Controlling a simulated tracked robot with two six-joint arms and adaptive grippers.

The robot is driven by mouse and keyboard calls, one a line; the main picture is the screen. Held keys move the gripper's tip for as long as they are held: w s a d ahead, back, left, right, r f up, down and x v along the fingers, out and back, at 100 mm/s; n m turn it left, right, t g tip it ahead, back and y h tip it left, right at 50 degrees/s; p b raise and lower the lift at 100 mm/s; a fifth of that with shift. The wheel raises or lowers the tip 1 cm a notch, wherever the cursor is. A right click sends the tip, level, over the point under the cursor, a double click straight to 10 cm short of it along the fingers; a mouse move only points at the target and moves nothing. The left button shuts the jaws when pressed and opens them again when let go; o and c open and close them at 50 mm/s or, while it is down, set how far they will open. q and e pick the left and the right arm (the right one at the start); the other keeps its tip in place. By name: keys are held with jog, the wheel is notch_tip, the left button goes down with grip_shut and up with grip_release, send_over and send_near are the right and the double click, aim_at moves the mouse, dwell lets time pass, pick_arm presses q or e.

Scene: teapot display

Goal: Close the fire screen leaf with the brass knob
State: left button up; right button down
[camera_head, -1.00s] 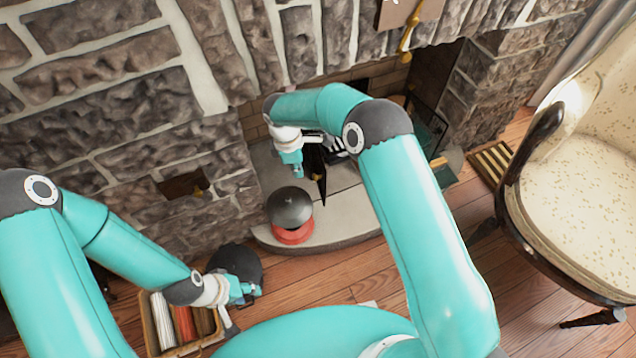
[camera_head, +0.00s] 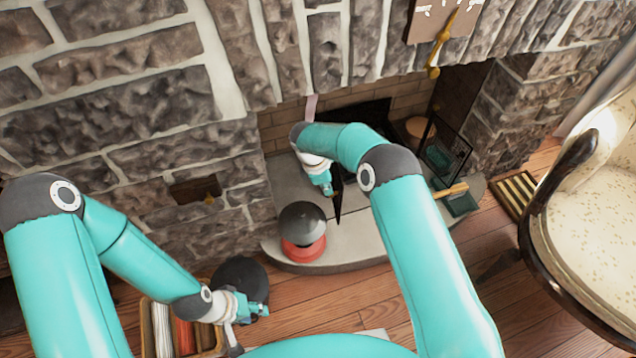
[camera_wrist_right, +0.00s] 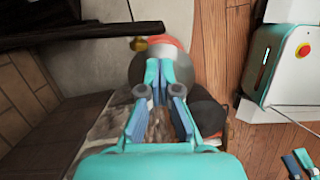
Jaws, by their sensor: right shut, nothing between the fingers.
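The dark fire screen leaf (camera_head: 338,206) stands nearly edge-on on the hearth in the head view, partly hidden by my right arm. In the right wrist view the leaf (camera_wrist_right: 70,37) is a dark bar across the upper left. The brass knob (camera_wrist_right: 138,44) is at its right end. My right gripper (camera_head: 327,192) is shut and empty, just left of the leaf in the head view. In the wrist view its fingertips (camera_wrist_right: 160,92) are below the knob in the picture; contact is not visible. My left gripper (camera_head: 262,311) is low at the left, far from the leaf; its jaws are unclear.
A dark-domed red object (camera_head: 303,250) stands on the hearth close to the leaf. Another mesh screen leaf (camera_head: 446,146) and a brush (camera_head: 456,198) are to the right. A cream armchair (camera_head: 600,215) stands at far right. A basket (camera_head: 147,330) is beside my left gripper.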

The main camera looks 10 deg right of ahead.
jog(key=shift+d, duration=1.1)
jog(key=shift+s+d, duration=0.1)
